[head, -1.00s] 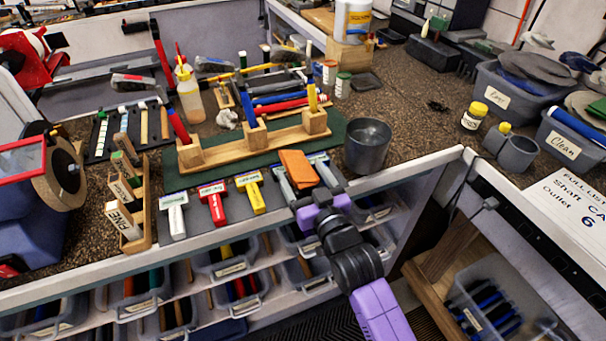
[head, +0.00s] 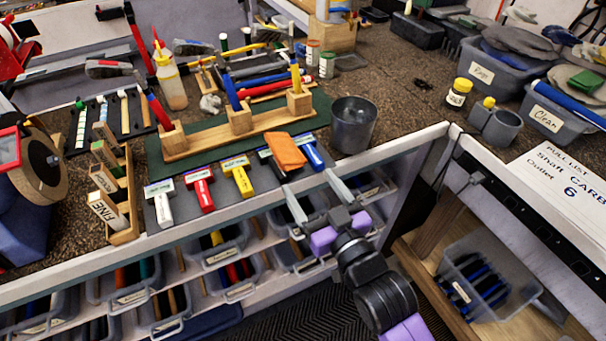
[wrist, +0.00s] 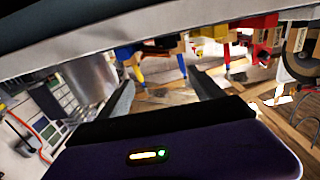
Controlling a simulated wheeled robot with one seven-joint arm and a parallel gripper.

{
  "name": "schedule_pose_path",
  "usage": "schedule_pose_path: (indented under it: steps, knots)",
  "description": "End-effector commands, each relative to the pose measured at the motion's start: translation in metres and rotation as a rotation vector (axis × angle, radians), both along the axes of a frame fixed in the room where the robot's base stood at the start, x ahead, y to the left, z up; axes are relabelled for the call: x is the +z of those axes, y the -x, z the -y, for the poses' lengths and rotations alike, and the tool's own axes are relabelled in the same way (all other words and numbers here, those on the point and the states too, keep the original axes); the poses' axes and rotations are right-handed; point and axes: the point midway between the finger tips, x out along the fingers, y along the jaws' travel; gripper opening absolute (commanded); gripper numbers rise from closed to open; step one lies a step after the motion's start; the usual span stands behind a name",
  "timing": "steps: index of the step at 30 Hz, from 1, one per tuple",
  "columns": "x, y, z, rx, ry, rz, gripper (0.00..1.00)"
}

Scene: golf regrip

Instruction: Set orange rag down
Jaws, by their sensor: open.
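The orange rag (head: 286,152) lies folded on top of the tool row at the bench's front edge, in the head view. It rests across a dark-handled tool (head: 271,163) and beside or partly over a blue tool (head: 313,155). My gripper (head: 308,181) is open and empty, just in front of the rag at the bench edge, with its fingers spread apart and clear of it. The wrist view shows both fingers (wrist: 165,92) apart with nothing between them; I cannot make out the rag there.
White, red and yellow tools (head: 199,187) lie left of the rag on a grey mat. A wooden stand (head: 215,136) is behind, and a dark grey cup (head: 353,126) stands to the right. Bins (head: 224,251) fill the shelf below the bench edge.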

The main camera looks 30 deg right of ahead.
Motion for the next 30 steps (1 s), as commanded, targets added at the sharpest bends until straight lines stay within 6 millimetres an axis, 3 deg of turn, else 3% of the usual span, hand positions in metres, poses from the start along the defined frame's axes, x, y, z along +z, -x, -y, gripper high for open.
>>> schedule_pose_path:
  steps: [13,16,20,24,30]
  knots:
    - [-0.001,0.012,0.0,0.0,0.0,-0.002,0.76]
    - [-0.009,0.026,0.0,0.0,0.0,-0.015,0.76]
    - [-0.028,0.069,0.0,0.002,0.001,-0.053,0.76]
    - [-0.045,0.13,0.001,0.003,0.002,-0.101,0.76]
    - [-0.051,0.213,0.001,0.003,0.001,-0.167,0.76]
